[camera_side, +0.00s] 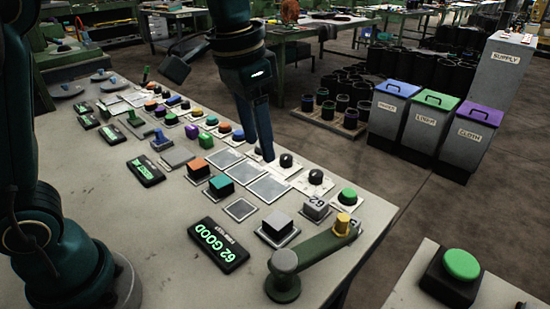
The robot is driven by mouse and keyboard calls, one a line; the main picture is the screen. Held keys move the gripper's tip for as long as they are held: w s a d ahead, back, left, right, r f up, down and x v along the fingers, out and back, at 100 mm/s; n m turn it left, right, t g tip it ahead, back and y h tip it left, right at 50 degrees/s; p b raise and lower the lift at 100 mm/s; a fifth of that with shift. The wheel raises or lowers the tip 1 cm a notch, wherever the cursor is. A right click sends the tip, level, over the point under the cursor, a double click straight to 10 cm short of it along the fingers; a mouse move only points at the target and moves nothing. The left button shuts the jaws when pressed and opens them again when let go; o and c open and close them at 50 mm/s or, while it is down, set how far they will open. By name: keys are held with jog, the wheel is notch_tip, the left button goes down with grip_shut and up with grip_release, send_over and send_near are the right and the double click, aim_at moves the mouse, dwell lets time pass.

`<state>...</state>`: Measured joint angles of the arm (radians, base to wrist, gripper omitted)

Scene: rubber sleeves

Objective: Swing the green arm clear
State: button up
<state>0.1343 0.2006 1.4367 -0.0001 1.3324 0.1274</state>
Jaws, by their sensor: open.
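The green arm (318,250) lies across the near right corner of the grey bench. Its round base with a grey cap (284,261) is at the lower left end, and a yellow knob (344,222) stands at its upper right end.
A display reading "62 GOOD" (212,244) and a grey block (277,228) sit left of the green arm. Several buttons, knobs and coloured blocks fill the bench behind. A second bench with a large green button (462,264) stands at the right, across a gap.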

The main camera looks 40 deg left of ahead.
jog(key=s+a+f+n+t, duration=0.2)
jog(key=s+a+t, duration=0.1)
jog(key=s, duration=1)
jog(key=shift+a+f+n+t, duration=0.2)
jog(key=shift+a+n+t, duration=0.1)
jog(key=shift+a+n, duration=0.15)
jog(key=shift+s, duration=0.1)
